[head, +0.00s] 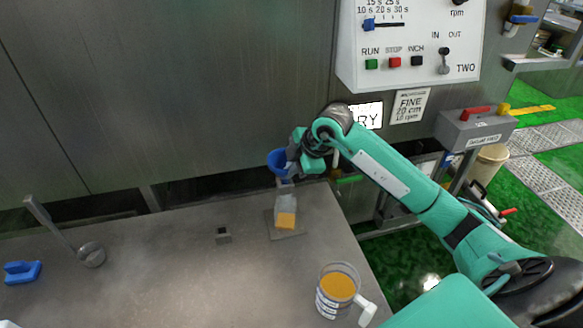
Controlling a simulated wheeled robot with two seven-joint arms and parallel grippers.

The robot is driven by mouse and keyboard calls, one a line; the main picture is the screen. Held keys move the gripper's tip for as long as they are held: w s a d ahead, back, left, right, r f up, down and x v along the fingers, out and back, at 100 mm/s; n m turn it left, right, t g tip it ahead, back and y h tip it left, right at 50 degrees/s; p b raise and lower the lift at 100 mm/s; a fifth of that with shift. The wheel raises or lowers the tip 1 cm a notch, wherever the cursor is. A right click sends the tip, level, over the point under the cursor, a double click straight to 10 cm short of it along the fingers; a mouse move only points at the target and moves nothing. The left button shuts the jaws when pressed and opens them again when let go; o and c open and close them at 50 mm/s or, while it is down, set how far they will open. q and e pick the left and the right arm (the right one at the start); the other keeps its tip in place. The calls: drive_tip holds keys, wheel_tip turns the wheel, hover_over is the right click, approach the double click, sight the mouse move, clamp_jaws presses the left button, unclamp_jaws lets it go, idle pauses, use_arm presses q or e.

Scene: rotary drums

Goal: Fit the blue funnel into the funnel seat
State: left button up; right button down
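The blue funnel (278,161) is high near the back edge of the table, its rim up, at the left side of my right gripper (291,168). The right gripper appears shut on the funnel's edge, though the fingers are small and partly hidden by the wrist. Below it, a pale grey, see-through piece (286,203) with orange material at its front stands on a flat grey plate. I cannot tell whether the funnel touches it. I cannot clearly pick out the funnel seat. My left gripper is not in view.
A clear mug (338,285) of orange material stands at the table's front right. A control panel (412,40) hangs above right.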

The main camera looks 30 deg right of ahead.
drive_tip(key=shift+f+b, duration=0.6)
drive_tip(key=shift+f, duration=0.3)
drive_tip(key=c, duration=1.6)
unclamp_jaws()
drive_tip(key=shift+b+v, duration=1.85)
drive_tip(key=shift+v, duration=5.05)
drive_tip(key=shift+s, duration=0.1)
drive_tip(key=shift+f, duration=0.1)
